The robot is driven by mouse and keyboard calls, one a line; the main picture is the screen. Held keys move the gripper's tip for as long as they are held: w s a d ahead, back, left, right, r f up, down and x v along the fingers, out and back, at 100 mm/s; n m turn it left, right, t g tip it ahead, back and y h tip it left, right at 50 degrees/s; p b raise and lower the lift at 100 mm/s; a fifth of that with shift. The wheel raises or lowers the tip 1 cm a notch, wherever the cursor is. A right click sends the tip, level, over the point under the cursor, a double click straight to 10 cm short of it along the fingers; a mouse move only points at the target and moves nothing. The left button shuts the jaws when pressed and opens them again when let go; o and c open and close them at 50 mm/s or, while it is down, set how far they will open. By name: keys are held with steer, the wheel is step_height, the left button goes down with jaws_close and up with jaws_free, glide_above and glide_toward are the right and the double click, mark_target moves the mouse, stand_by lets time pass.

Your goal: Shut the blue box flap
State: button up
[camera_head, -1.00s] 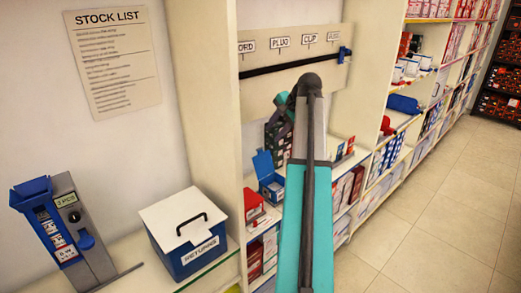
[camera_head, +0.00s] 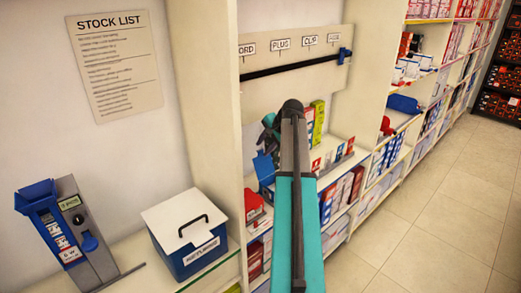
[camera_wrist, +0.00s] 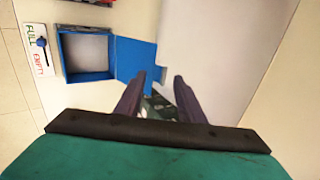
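The small blue box (camera_wrist: 86,55) stands open-topped at the upper left of the wrist view, its pale inside showing. Its blue flap (camera_wrist: 136,58) is swung out to the right of the opening. In the head view the flap (camera_head: 264,167) stands up on the shelf, and my arm hides much of the box. My gripper (camera_wrist: 159,77) has its two dark fingers apart, with the left fingertip close to the flap's lower right edge; I cannot tell if they touch. In the head view my gripper (camera_head: 269,133) is above and behind the flap.
A dark printed carton (camera_wrist: 157,106) shows between the fingers. A FULL/EMPTY sign (camera_wrist: 40,50) is left of the box. Cartons (camera_head: 318,120) stand behind my arm. A shelf upright (camera_head: 205,100) and the returns box (camera_head: 187,240) are to the left.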

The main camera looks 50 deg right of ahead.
steer(key=shift+x, duration=1.2)
steer(key=shift+c, duration=0.4)
steer(key=shift+r, duration=0.1)
jaws_close()
